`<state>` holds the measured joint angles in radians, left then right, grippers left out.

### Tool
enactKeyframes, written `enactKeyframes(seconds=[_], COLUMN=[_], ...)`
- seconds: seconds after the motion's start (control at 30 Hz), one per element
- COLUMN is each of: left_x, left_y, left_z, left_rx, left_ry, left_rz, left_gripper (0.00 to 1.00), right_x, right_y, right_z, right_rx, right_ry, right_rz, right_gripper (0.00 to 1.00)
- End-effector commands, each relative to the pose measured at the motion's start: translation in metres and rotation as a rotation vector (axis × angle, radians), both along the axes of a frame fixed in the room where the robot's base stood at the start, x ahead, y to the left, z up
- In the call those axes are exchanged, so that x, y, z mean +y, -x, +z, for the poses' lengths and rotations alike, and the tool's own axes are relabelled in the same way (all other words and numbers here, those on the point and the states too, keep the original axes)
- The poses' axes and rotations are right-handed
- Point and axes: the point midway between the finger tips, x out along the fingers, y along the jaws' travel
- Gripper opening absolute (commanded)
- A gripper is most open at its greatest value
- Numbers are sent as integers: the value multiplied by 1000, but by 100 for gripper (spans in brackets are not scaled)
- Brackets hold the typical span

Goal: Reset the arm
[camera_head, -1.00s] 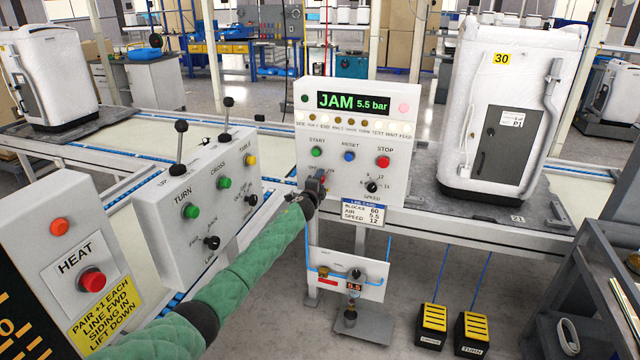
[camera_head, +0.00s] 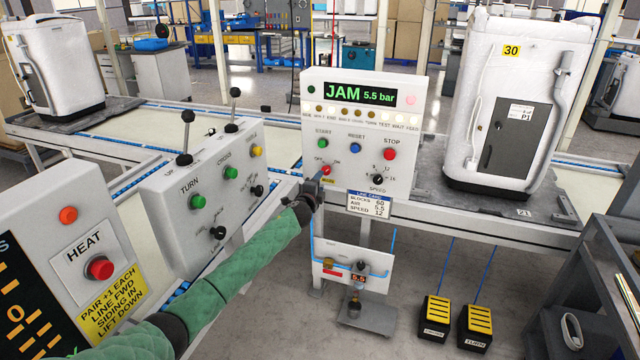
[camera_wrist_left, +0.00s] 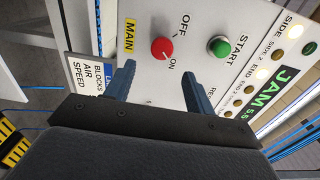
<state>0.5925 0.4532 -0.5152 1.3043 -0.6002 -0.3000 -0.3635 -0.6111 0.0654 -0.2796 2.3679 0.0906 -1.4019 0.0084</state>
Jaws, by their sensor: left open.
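The control panel (camera_head: 366,125) stands upright in the middle of the head view. Its display (camera_head: 358,94) reads JAM 5.5 bar. It has a green START button (camera_head: 323,142), a blue RESET button (camera_head: 355,148) and a red STOP button (camera_head: 389,154). A red MAIN knob (camera_head: 325,170) with OFF and ON marks sits lower left; it also shows in the left wrist view (camera_wrist_left: 162,48). My left gripper (camera_head: 318,185) is just below this knob. In the left wrist view my left gripper (camera_wrist_left: 157,76) is open and empty, its fingers apart, short of the knob. My right gripper is out of view.
A lever box (camera_head: 205,195) with two upright levers stands left of the panel. A HEAT box (camera_head: 75,255) is at the near left. A white machine body (camera_head: 530,60) stands on the right. Yellow foot pedals (camera_head: 434,318) are on the floor. An air unit (camera_head: 352,270) hangs below the panel.

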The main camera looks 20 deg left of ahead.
Motion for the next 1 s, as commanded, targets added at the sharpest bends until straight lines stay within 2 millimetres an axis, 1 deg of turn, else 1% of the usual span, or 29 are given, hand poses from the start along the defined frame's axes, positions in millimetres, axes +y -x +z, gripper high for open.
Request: enactKeyframes(seconds=[0.23, 0.37, 0.47, 0.6, 0.63, 0.77, 0.87, 1.0], left_x=[0, 0, 8, 30, 33, 34, 31, 14], left_y=[0, 0, -1, 2, 3, 14, 26, 47], left_z=[0, 0, -3, -12, -11, 5, 27, 62], left_rx=[0, 0, 16, 65, 74, 103, 117, 138], left_ry=[0, 11, 41, 118, 140, 255, 352, 490], left_rz=[0, 1, 43, 163, 191, 295, 360, 422], left_gripper=[54, 54, 54, 54, 54, 54, 54, 54], right_x=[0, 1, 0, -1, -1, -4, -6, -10], right_y=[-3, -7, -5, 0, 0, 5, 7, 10], right_z=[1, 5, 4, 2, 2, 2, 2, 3], right_rx=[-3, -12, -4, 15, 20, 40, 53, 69], right_ry=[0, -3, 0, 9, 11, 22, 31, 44], right_rz=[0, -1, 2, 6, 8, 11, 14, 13], right_gripper=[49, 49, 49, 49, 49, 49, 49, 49])
